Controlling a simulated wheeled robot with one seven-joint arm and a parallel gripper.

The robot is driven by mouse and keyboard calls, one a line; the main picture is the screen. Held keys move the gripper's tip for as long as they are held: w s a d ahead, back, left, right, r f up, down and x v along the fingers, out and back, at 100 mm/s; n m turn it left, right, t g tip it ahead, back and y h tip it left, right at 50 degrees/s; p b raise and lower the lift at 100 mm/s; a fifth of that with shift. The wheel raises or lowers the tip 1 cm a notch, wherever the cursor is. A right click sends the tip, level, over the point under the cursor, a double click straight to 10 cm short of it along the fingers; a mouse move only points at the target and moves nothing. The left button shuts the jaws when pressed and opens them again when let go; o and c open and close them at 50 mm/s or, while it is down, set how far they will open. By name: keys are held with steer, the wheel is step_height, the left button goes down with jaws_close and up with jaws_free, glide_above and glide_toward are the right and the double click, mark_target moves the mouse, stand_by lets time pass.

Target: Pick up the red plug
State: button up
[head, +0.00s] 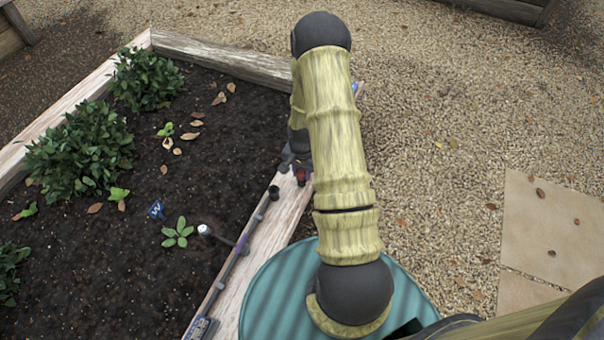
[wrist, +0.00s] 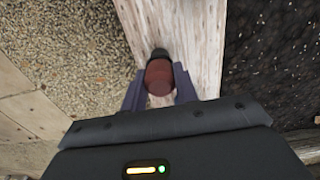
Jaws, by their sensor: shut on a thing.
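The red plug (wrist: 159,77) shows in the wrist view between the two fingers of my gripper (wrist: 160,92), with a dark end pointing away from the palm. The fingers are shut on its sides. It is over the pale wooden edge of the raised bed (wrist: 190,35). In the head view the red plug (head: 302,176) is a small red patch at the bed's edge, partly hidden by my arm. My gripper is mostly hidden there behind the arm. Whether the plug touches the wood, I cannot tell.
A dark pipe (head: 236,266) runs along the wooden edge, with a dark fitting (head: 273,192) beside the plug. A white-tipped stake (head: 205,230), a blue marker (head: 156,210) and leafy plants (head: 80,150) stand in the soil. Gravel (head: 440,150) lies open to the right.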

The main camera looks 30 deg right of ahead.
mark_target(302, 170)
steer(key=shift+r, duration=0.1)
step_height(302, 170, up, 10)
steer(key=p, duration=0.2)
steer(key=shift+p, duration=0.4)
steer(key=shift+r+p, duration=1.7)
steer(key=a, duration=1)
steer(key=shift+s+a+p, duration=0.2)
steer(key=shift+s+p, duration=0.05)
steer(key=shift+p, duration=0.15)
stand_by(0.7)
steer(key=shift+f, duration=0.15)
